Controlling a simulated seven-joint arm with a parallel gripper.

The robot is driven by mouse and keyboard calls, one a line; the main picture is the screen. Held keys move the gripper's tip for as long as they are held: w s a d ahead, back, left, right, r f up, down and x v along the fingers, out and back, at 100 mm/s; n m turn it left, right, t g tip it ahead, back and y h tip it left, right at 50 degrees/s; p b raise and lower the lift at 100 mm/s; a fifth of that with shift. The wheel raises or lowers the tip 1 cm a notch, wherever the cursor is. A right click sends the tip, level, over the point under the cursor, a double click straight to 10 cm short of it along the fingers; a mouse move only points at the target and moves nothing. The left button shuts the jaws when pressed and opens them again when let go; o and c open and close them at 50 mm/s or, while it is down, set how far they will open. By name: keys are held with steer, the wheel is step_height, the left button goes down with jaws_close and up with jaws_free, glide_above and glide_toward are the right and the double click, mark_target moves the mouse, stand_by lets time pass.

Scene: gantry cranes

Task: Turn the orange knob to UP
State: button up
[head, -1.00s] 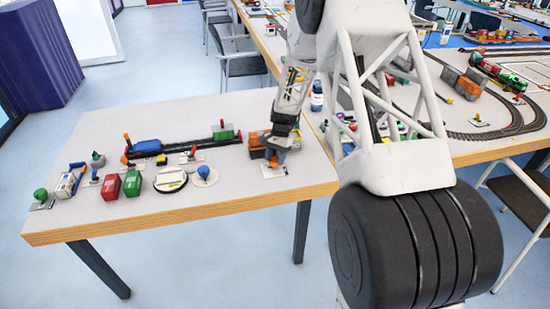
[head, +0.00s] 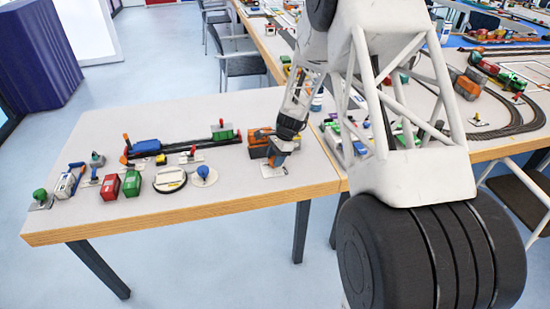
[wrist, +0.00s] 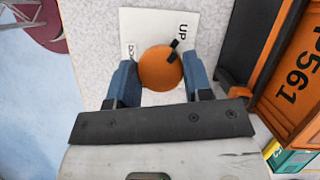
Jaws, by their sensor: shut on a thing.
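The orange knob (wrist: 159,70) sits on a white plate (wrist: 143,21) on the table. In the wrist view its black pointer mark lies at the upper right of the knob, aimed toward the letters "UP". A second label at the plate's left is partly hidden. My gripper (wrist: 158,76) is shut on the knob, with one blue finger at each side. In the head view my gripper (head: 279,158) is low at the table's right end, over the white plate (head: 274,171); the knob is mostly hidden there.
In the head view several toy pieces and a blue knob (head: 203,172) lie to the left. The table's front edge (head: 190,211) is near.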

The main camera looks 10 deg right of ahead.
steer(key=o, duration=0.9)
steer(key=shift+r, duration=0.1)
steer(key=shift+v, duration=3.85)
